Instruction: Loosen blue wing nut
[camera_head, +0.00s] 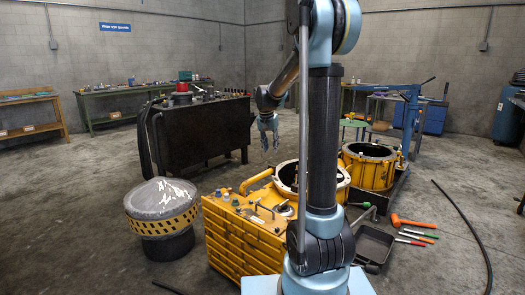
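The yellow transmission housing (243,231) stands on the floor at the centre, with small fittings and bolts on its top. A few bluish-grey knobs (227,195) sit along its left top edge. At this size I cannot tell which of these, if any, is the blue wing nut. My gripper (269,148) hangs above and behind the housing, pointing down, well clear of it. Its two fingers are apart, with nothing visible between them. My arm column hides part of the housing's round opening.
A grey drum with a yellow band (162,226) stands left of the housing. A dark tank (205,132) stands behind. A second yellow ring housing (370,170) is at right. A black pan (373,245), an orange mallet (409,221) and several hand tools lie at right front.

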